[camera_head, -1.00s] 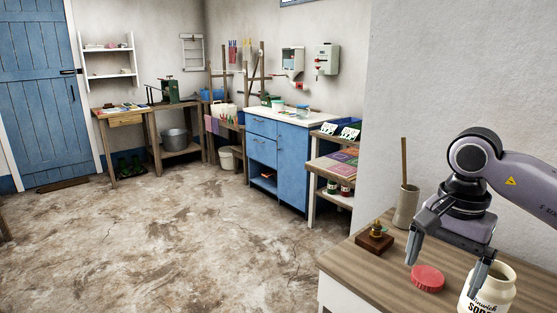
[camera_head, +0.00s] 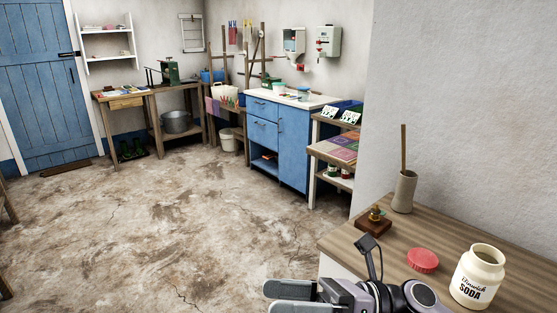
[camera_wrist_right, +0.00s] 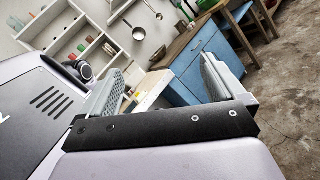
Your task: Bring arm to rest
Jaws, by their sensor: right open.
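My right gripper (camera_head: 290,297) is low in the head view, in front of the wooden counter's near left corner and pointing left. Its two grey fingers are apart with nothing between them. In the right wrist view the fingers (camera_wrist_right: 160,85) also stand apart, with the room showing between them. My left gripper does not show in either view.
On the counter (camera_head: 385,262) stand an open soda jar (camera_head: 478,277), a red lid (camera_head: 422,261), a small wooden block with a brass piece (camera_head: 374,221) and a pot holding a stick (camera_head: 404,191). The blue cabinet (camera_head: 279,147) is farther back. The floor (camera_head: 150,230) is clear.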

